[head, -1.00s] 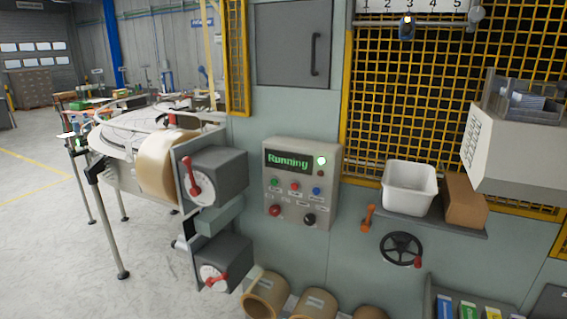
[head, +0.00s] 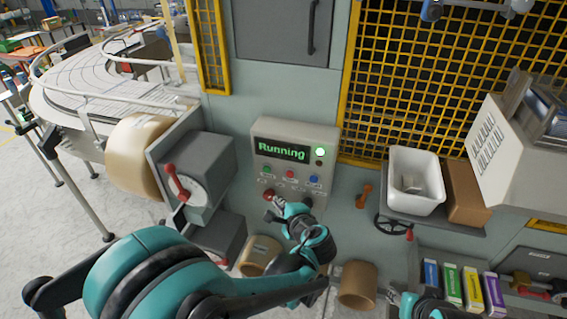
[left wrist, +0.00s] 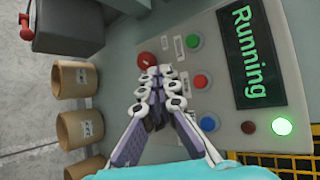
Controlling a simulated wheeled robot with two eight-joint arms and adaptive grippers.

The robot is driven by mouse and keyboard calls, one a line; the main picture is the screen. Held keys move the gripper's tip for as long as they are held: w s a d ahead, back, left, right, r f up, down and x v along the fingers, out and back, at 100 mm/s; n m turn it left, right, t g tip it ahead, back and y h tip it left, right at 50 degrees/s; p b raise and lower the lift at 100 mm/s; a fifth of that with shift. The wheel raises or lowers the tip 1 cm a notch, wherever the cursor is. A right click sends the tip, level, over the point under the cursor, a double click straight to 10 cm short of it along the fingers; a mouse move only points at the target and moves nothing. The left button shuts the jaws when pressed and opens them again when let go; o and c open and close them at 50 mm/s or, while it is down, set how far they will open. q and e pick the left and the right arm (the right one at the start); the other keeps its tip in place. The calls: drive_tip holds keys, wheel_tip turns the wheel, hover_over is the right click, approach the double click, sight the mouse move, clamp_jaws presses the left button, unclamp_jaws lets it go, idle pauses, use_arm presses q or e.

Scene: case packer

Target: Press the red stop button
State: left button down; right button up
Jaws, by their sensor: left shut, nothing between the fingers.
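The grey control panel (head: 330,150) shows "Running" in green with a lit green lamp. A small red button (head: 290,174) sits between a green one and a blue one; it also shows in the left wrist view (left wrist: 201,81). A larger red knob-like button (head: 269,194) is lower left, also in the left wrist view (left wrist: 147,60). The labels are too small to read. My left gripper (head: 276,206) is shut and empty in front of the panel's lower part. In the left wrist view its fingertips (left wrist: 160,75) overlap the larger red button's edge; contact cannot be told. My right gripper (head: 393,296) shows only partly at the bottom.
An orange handle (head: 364,195) and a black handwheel (head: 391,224) are right of the panel. A white bin (head: 415,165) and brown block (head: 468,190) stand on a shelf. Grey boxes with red levers (head: 190,165) are left. Cardboard rolls (head: 357,287) lie below.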

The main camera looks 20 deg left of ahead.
sight(290, 174)
use_arm(q)
drive_tip(key=shift+s+d, duration=0.1)
drive_tip(key=shift+w+d, duration=0.1)
drive_tip(key=shift+w, duration=4.35)
drive_tip(key=shift+w+b, duration=0.35)
drive_tip(key=shift+w, duration=0.05)
